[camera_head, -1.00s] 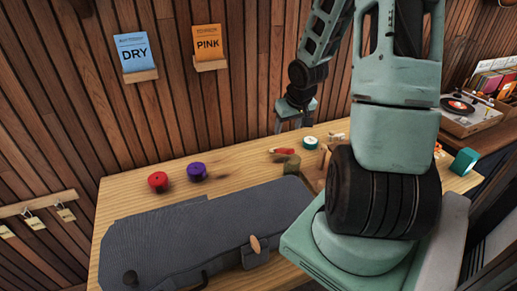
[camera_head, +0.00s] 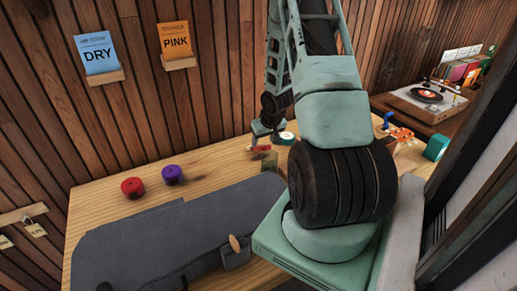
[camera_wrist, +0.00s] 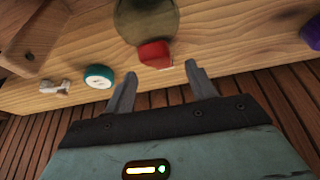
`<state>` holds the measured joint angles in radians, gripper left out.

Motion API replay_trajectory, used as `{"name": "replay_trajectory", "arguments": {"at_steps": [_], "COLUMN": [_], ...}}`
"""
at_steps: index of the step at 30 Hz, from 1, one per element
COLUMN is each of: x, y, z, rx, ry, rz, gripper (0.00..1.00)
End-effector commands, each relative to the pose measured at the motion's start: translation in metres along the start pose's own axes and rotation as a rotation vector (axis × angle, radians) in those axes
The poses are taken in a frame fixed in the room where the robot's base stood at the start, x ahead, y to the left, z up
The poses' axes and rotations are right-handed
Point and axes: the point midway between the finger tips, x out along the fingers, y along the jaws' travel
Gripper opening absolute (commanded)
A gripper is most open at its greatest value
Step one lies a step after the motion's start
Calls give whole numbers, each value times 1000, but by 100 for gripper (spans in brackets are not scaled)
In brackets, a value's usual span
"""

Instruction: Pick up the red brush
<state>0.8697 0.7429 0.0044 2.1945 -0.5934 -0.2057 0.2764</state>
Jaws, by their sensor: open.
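A red object that looks like the red brush (camera_head: 260,148) lies on the wooden table beside a round olive-brown item (camera_head: 269,160). In the wrist view the red brush (camera_wrist: 155,53) shows as a blocky red shape just past my fingertips, partly against the olive item (camera_wrist: 147,18). My gripper (camera_wrist: 161,72) is open and empty, its two fingers pointing toward the brush. In the head view my gripper (camera_head: 264,133) is at the table's back edge, just behind and above the brush. Whether a finger touches it I cannot tell.
A teal-and-white roll (camera_head: 287,138) lies close on the right. A red roll (camera_head: 132,188) and a purple roll (camera_head: 172,175) stand left. A grey case (camera_head: 150,240) covers the front of the table (camera_head: 95,200). A plank wall (camera_head: 215,100) stands behind.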

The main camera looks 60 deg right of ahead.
Motion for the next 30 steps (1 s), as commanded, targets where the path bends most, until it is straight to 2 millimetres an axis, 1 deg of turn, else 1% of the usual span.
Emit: {"name": "replay_trajectory", "arguments": {"at_steps": [5, 7, 16, 20, 26, 27, 29, 30], "x": [8, 14, 50, 56, 56, 56, 56, 56], "y": [0, -1, -1, 0, 0, 0, 0, 0], "z": [-1, -2, -4, -4, -4, -4, -4, -4], "rx": [0, 0, -1, 0, 0, 0, 0, 0], "ry": [0, -1, -2, -1, 0, 0, 0, 0], "rz": [-1, -1, 0, 0, 0, 0, 0, 0], "gripper": [56, 56, 56, 56, 56, 51, 34, 23]}}
